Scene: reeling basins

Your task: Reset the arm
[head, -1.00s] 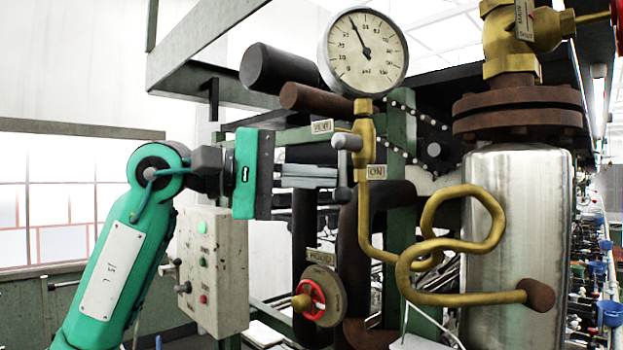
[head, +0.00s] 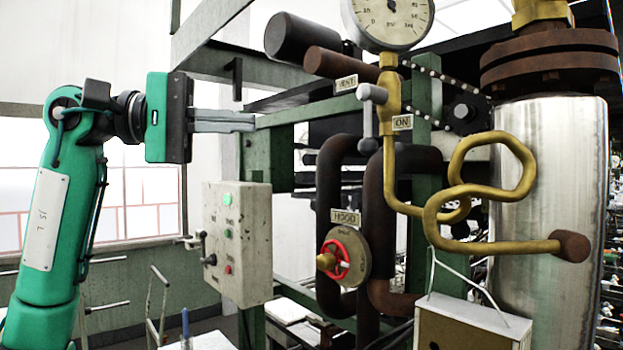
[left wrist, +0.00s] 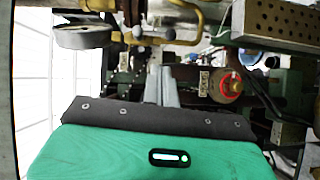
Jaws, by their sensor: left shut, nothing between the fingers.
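My left arm (head: 50,215), green with dark joints, stands at the left in the head view. My left gripper (head: 252,121) is shut and empty. Its grey fingers point right, in front of the green frame and to the left of the valve handle, clear of it. In the left wrist view the shut fingers (left wrist: 161,85) point away from the green palm. The grey valve handle (head: 370,118) hangs on the brass valve (head: 390,85), beside the VENT and ON tags. My right gripper is not in view.
A pressure gauge (head: 392,18) tops the brass valve. A red hand wheel (head: 337,262) sits on dark pipes below. A button box (head: 238,245) stands under my gripper. A coiled brass pipe (head: 490,190) meets the steel cylinder (head: 550,190) at right. Open room lies at left.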

